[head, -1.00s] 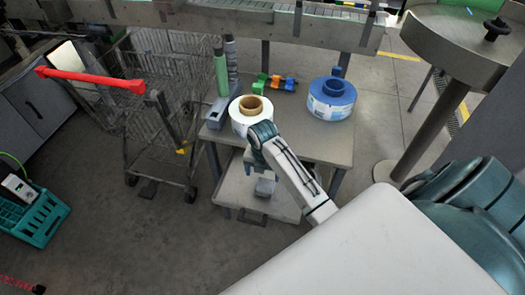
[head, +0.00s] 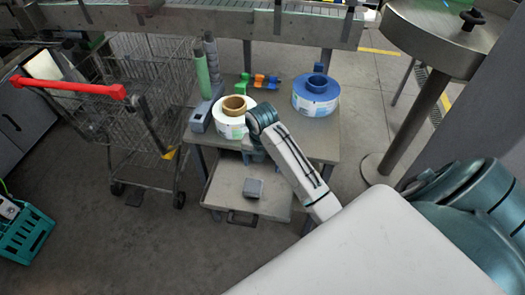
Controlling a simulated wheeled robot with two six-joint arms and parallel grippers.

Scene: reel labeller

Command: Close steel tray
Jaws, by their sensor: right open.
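The steel tray (head: 222,190) is pulled out below the top of the small grey table (head: 322,142). A small grey block (head: 253,188) lies on it, and a dark handle (head: 243,218) is at its front edge. My right arm reaches in from the right over the tray. My right gripper (head: 253,153) is open and small in the picture, near the table's front edge and above the back of the tray. It is partly hidden by my arm, and I cannot tell whether it touches anything. My left gripper is not in view.
On the table stand a white label reel (head: 232,124), a blue reel (head: 316,96), a grey device (head: 200,117) and small coloured parts (head: 262,81). A shopping cart (head: 145,110) stands left, a round steel table (head: 437,42) right. Floor before the tray is clear.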

